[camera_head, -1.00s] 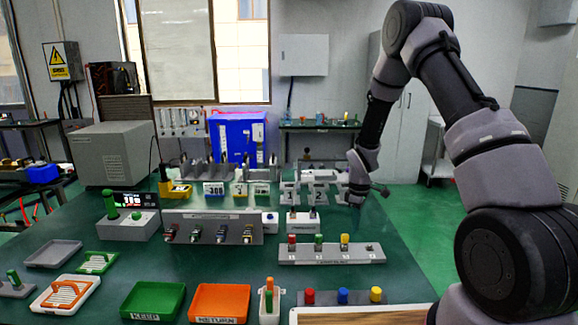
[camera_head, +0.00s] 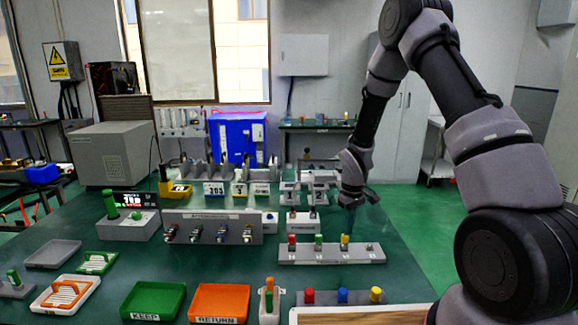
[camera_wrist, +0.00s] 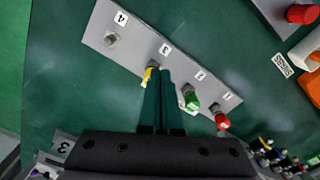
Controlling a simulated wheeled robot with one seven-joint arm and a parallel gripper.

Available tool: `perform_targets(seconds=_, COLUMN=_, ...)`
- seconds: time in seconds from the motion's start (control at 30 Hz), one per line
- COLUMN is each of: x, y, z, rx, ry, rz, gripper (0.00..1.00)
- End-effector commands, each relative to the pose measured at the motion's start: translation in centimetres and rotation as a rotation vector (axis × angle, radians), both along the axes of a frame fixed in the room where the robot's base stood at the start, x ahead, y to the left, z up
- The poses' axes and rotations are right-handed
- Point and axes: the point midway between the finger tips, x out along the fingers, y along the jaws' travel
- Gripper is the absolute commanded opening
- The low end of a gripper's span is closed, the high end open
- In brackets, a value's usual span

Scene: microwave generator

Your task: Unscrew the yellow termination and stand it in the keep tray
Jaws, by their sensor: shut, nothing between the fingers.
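A yellow termination (camera_head: 345,240) stands upright on a grey labelled bar (camera_head: 300,256), right of a green and a red one. In the wrist view the yellow termination (camera_wrist: 148,76) is partly hidden behind my fingers. My gripper (camera_head: 348,229) is above the bar, close to the yellow termination. In the wrist view my gripper (camera_wrist: 163,74) is shut with its fingertips beside the yellow piece; I cannot tell whether they touch it. The green keep tray (camera_head: 153,298) lies at the front left and looks empty.
An orange return tray (camera_head: 219,298) lies right of the keep tray. A front holder carries red, blue and yellow (camera_head: 376,294) pieces. The bar's right end has a bare connector (camera_head: 369,247). A panel with several connectors (camera_head: 212,228) stands left of the bar.

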Motion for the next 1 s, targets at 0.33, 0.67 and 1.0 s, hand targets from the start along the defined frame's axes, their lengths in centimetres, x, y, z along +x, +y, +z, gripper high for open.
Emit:
perform_targets(seconds=0.33, x=-0.1, y=0.0, z=-4.1, rx=0.000, ry=0.002, rz=-0.002, gripper=0.00)
perform_targets(seconds=0.67, x=0.0, y=0.0, z=-6.6, rx=0.000, ry=0.001, rz=-0.002, gripper=0.00)
perform_targets(seconds=1.0, x=0.0, y=0.0, z=-6.7, rx=0.000, ry=0.000, rz=-0.002, gripper=0.00)
